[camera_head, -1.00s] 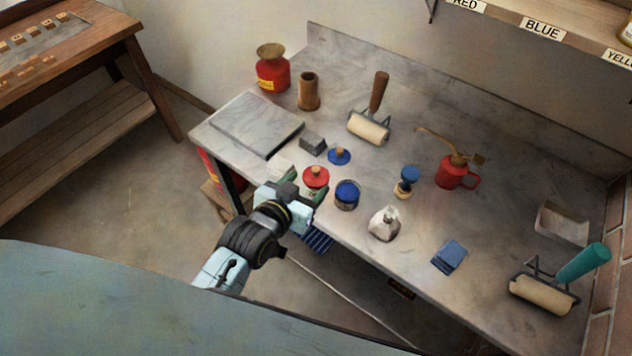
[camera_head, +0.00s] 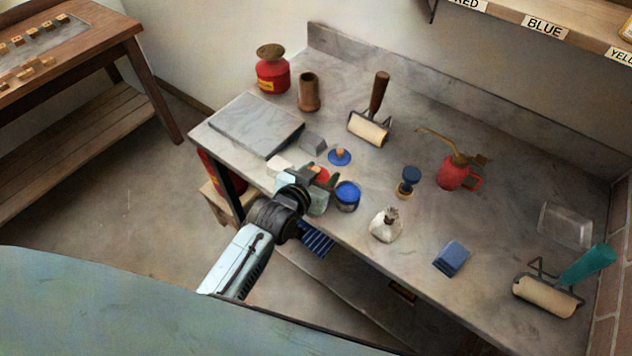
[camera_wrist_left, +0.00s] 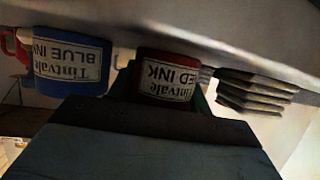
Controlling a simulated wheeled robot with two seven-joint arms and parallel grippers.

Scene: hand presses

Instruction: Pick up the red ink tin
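The red ink tin (camera_head: 321,172) stands near the front edge of the grey bench, mostly hidden behind my left gripper in the head view. In the left wrist view the red ink tin (camera_wrist_left: 167,76) appears upside down, its label partly cut off by the gripper. My left gripper (camera_head: 319,176) is at the tin, its green fingers on either side of it. They look open around the tin; contact is not clear. The blue ink tin (camera_head: 347,196) stands just right of it, and also shows in the wrist view (camera_wrist_left: 72,65). My right gripper is out of view.
A blue lid with a knob (camera_head: 340,157) and a grey block (camera_head: 312,143) lie behind the gripper. A slab (camera_head: 242,124) lies left.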

